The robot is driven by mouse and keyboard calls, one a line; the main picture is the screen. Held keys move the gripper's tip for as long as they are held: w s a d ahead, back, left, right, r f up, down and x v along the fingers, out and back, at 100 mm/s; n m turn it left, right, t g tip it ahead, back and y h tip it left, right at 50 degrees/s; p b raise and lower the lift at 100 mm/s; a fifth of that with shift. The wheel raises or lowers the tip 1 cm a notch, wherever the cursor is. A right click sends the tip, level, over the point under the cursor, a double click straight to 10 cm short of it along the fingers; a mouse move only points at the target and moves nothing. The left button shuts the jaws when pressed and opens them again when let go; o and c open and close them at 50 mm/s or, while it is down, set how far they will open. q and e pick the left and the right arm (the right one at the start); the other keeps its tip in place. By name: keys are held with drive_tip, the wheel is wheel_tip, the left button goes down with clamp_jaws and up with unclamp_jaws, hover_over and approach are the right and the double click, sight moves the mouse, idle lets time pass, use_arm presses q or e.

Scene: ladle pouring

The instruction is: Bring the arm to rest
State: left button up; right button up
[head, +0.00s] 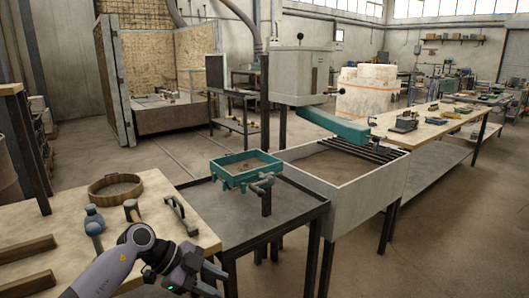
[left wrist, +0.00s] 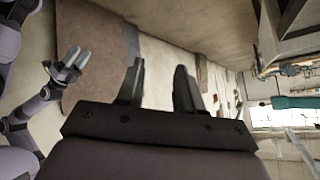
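My left gripper (head: 215,276) is low in the head view, over the right front corner of the wooden bench. In the left wrist view its two dark fingers (left wrist: 158,75) stand apart with nothing between them, so it is open. I make out no ladle for certain.
The wooden bench (head: 70,246) carries a round wooden ring (head: 117,188), a mallet-like tool (head: 94,222) and a dark handle (head: 181,214). A teal moulding frame (head: 246,170) stands on the dark table (head: 215,207). A sand-filled bin (head: 395,172) is to its right. Floor is clear at lower right.

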use_arm(q)
drive_tip(key=s+d+r+n+t+h+p, duration=0.1)
drive_tip(key=s+d+n+t+h, duration=0.2)
drive_tip(key=s+d+t+h, duration=0.35)
drive_tip(key=s+a+f+n+t+y+p, duration=0.1)
drive_tip(key=s+a+f+n+y, duration=0.6)
drive_tip(key=s, duration=0.3)
drive_tip(key=s+a+f+n+t+y, duration=0.1)
drive_tip(key=s+a+f+n+y, duration=0.5)
drive_tip(key=s+a+f+n, duration=0.2)
drive_tip(key=shift+s+a+f+n+y+p, duration=0.35)
drive_tip(key=shift+s+f, duration=0.25)
drive_tip(key=shift+s, duration=0.55)
